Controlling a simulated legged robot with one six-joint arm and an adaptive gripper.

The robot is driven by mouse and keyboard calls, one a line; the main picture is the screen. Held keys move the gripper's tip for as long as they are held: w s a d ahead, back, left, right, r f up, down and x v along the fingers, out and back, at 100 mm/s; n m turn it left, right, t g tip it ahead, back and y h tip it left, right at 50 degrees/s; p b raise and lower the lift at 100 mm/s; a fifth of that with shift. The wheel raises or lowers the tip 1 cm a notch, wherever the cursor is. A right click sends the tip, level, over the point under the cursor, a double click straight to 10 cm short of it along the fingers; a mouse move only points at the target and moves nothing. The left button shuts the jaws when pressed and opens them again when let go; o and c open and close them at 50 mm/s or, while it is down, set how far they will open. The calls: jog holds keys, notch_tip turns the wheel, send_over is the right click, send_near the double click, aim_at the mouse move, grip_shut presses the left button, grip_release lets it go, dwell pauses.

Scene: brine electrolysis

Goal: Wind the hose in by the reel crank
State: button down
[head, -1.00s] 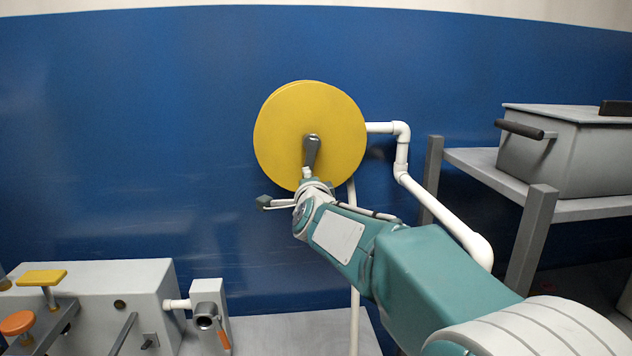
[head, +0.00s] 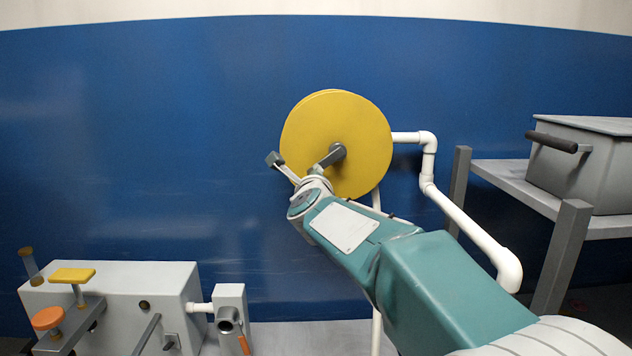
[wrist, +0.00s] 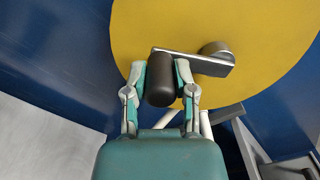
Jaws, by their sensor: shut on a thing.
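The yellow hose reel (head: 345,120) stands upright before the blue wall. Its grey crank arm (head: 333,154) runs from the hub down and to the left in the head view. In the wrist view the crank arm (wrist: 208,64) points left from the hub (wrist: 216,50). The dark crank handle (wrist: 160,80) sits between the two fingers of my gripper (wrist: 160,84), which is shut on it. In the head view my arm hides the handle. The white hose (head: 376,315) hangs below the reel.
A white pipe (head: 430,165) leaves the reel at right and bends down. A grey shelf (head: 500,176) with a lidded grey box (head: 575,165) stands at right. A grey cabinet (head: 120,285) with yellow and orange knobs and a valve block (head: 229,295) stand low at left.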

jog(key=shift+a+m, duration=0.2)
jog(key=shift+m, duration=0.1)
jog(key=shift+r, duration=0.1)
jog(key=c, duration=0.5)
grip_release()
jog(key=shift+c, duration=0.2)
jog(key=shift+o, duration=0.6)
jog(key=shift+a, duration=0.15)
jog(key=shift+r, duration=0.1)
jog(key=shift+s, duration=0.35)
jog(key=s, duration=1.1)
jog(key=shift+s, duration=0.1)
